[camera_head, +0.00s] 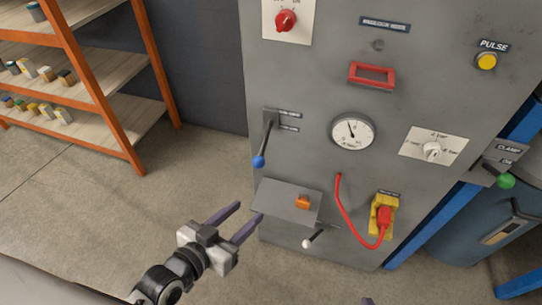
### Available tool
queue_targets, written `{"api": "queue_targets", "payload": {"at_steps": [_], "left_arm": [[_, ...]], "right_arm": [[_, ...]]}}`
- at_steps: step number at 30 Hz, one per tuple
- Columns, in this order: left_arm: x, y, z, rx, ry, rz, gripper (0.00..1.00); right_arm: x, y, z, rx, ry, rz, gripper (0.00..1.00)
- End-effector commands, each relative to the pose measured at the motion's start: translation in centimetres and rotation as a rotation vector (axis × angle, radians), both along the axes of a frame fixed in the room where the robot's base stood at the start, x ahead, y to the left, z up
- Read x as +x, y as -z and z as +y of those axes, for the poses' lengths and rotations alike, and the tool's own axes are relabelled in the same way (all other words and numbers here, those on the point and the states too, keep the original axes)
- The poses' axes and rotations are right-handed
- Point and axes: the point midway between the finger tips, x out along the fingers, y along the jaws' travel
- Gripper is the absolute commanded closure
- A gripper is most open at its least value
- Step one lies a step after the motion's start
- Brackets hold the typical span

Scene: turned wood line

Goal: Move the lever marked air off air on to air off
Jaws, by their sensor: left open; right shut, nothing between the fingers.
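A lever with a blue knob (259,161) hangs from a dark bracket on the left side of the grey cabinet front, its arm pointing down. Two small labels (289,121) sit beside its pivot, too small to read surely. My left gripper (249,211) is open and empty, below the blue knob and apart from it, with its fingers pointing up and right. Only a purple fingertip of my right gripper (368,301) shows at the bottom edge; it is shut with nothing held.
A lever with a white knob (307,244) sticks out low on the cabinet (330,60), below a sloped plate (275,198) with an orange switch. A red cable (350,215) loops to a yellow socket. A green-knobbed lever (506,181) is at right. Orange shelving (120,75) stands left.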

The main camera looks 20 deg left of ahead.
Motion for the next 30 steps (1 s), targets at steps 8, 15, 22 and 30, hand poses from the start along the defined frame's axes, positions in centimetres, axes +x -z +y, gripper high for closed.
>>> {"api": "queue_targets", "payload": {"at_steps": [8, 15, 22, 30], "left_arm": [[6.3, -5.7, 1.3, -0.082, -0.001, -0.329, 0.56], [9.4, -6.6, 0.6, -0.09, -0.004, -0.349, 0.56], [13.5, -6.4, -0.7, -0.087, -0.004, -0.345, 0.56], [15.9, -6.4, -1.5, -0.087, -0.003, -0.343, 0.56]], "right_arm": [[-1.5, 4.5, 1.5, 0.016, -0.027, 0.026, 1.0], [-1.1, 3.7, 1.5, 0.018, -0.026, 0.01, 1.0], [-0.8, 4.0, 1.4, 0.017, -0.024, 0.005, 1.0], [-0.5, 4.2, 1.3, 0.017, -0.023, 0.001, 1.0]]}}
